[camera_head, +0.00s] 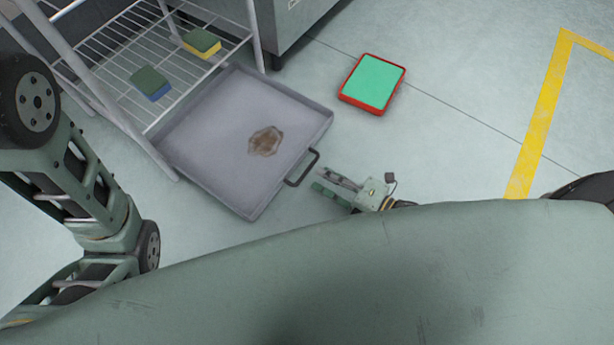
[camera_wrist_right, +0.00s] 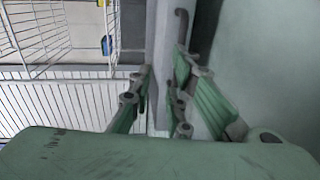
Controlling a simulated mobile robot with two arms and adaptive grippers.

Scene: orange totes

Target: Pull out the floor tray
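The floor tray (camera_head: 215,125) is a shallow grey tray with a brown stain (camera_head: 265,141). It lies on the floor, its far left part under a white wire rack and most of it out in front. Its dark handle (camera_head: 302,167) is on the edge facing me. My right gripper (camera_head: 328,184) is open and empty, low beside the handle, with a small gap between them. In the right wrist view, its fingers (camera_wrist_right: 162,82) are apart, with a dark bent bar, apparently the handle (camera_wrist_right: 181,25), beyond them. My left arm shows at the left; its gripper is out of view.
The wire rack (camera_head: 122,50) holds a green-yellow sponge (camera_head: 201,42) and a green-blue sponge (camera_head: 150,82). A red tray with a green top (camera_head: 373,83) lies on the floor to the right. A grey cabinet (camera_head: 295,25) stands behind. Floor right of the handle is clear.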

